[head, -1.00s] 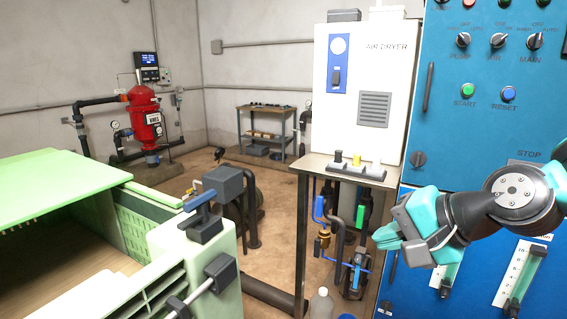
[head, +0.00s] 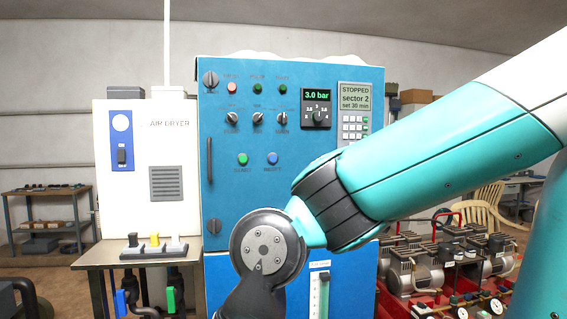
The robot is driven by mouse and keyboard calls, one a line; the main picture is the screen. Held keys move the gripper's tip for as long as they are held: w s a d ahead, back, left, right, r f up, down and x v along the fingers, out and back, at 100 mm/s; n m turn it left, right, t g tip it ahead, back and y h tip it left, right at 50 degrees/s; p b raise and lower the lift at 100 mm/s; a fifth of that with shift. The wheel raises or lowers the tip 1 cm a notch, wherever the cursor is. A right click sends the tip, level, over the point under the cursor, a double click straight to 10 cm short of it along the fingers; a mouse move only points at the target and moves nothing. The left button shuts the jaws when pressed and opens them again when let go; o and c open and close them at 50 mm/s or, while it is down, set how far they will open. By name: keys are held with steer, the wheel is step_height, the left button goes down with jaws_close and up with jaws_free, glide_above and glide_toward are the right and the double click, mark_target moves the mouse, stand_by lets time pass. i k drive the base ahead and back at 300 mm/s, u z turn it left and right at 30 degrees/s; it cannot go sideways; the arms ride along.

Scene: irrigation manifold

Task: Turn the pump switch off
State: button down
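The blue control cabinet (head: 300,180) stands in the middle of the head view. On its door is a row of three small rotary switches. The leftmost one, the pump switch (head: 231,118), is the one labelled PUMP in the earlier frame. Its knob looks tilted, but it is too small to tell which position it marks. The other two switches (head: 257,118) and (head: 281,118) are to its right. My arm crosses from the right in front of the cabinet's lower part, below the switches. My gripper is out of the picture below, and nothing touches the pump switch.
Above the switches are lamps, the left one red (head: 232,87). Below are a green button (head: 242,159) and a blue button (head: 272,158). A display (head: 355,97) reads STOPPED. An air dryer (head: 150,170) stands left; compressors (head: 415,270) are right. The space before the switches is clear.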

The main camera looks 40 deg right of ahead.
mark_target(232, 118)
steer(key=z, duration=1.3)
steer(key=i, duration=0.4)
steer(key=u, duration=0.75)
